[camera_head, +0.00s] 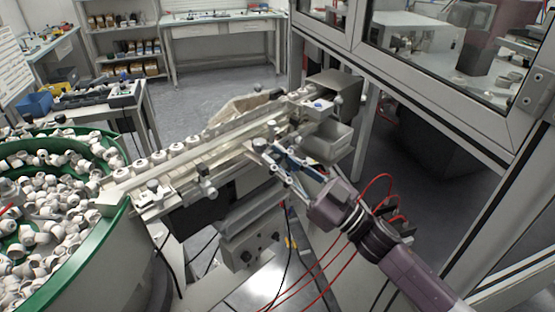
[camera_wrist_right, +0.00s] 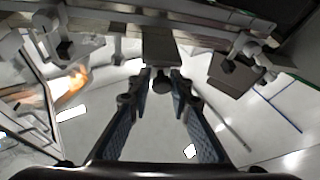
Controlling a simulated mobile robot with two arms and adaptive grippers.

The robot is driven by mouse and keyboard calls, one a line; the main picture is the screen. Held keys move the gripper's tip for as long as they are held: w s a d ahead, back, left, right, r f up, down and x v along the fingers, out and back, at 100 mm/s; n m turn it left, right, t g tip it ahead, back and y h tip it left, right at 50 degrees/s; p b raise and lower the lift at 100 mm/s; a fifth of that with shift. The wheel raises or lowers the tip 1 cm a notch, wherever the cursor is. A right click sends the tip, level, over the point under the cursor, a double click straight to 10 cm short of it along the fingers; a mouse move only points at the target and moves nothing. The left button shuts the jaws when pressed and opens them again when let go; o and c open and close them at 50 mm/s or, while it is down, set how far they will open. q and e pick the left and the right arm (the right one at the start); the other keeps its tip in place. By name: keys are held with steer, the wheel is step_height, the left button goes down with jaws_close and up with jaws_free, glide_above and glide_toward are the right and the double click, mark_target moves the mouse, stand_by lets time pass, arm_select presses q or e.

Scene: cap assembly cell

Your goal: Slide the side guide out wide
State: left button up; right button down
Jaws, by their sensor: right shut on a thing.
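The side guide (camera_head: 228,163) is a pale metal rail along the near side of the sloping cap track. Clamp blocks with dark knobs hold it. My right gripper (camera_head: 268,157) reaches in from the lower right to the near side of the rail. In the right wrist view, the fingers of my right gripper (camera_wrist_right: 162,88) are closed around a small dark round knob (camera_wrist_right: 160,84) under a flat grey plate (camera_wrist_right: 160,48). This plate hangs below the long rail (camera_wrist_right: 200,18). The exact contact is partly hidden by the fingertips. My left gripper does not show.
A green-rimmed bowl (camera_head: 98,229) full of white caps stands at the left. White caps (camera_head: 158,157) sit in a row on the track. A grey bin (camera_head: 327,141) and the glazed frame (camera_head: 470,140) are close on the right. Red hoses hang near my right arm.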

steer(key=shift+s+a, duration=0.1)
steer(key=shift+s+d+f+p, duration=0.1)
steer(key=shift+s+d+p, duration=0.35)
steer(key=shift+s+d, duration=0.3)
steer(key=c, duration=1.8)
jaws_free()
steer(key=shift+a, duration=0.15)
steer(key=shift+c, duration=0.2)
steer(key=shift+d, duration=0.25)
steer(key=v, duration=1.1)
steer(key=shift+s+d, duration=0.15)
steer(key=shift+s, duration=0.15)
steer(key=shift+f, duration=0.2)
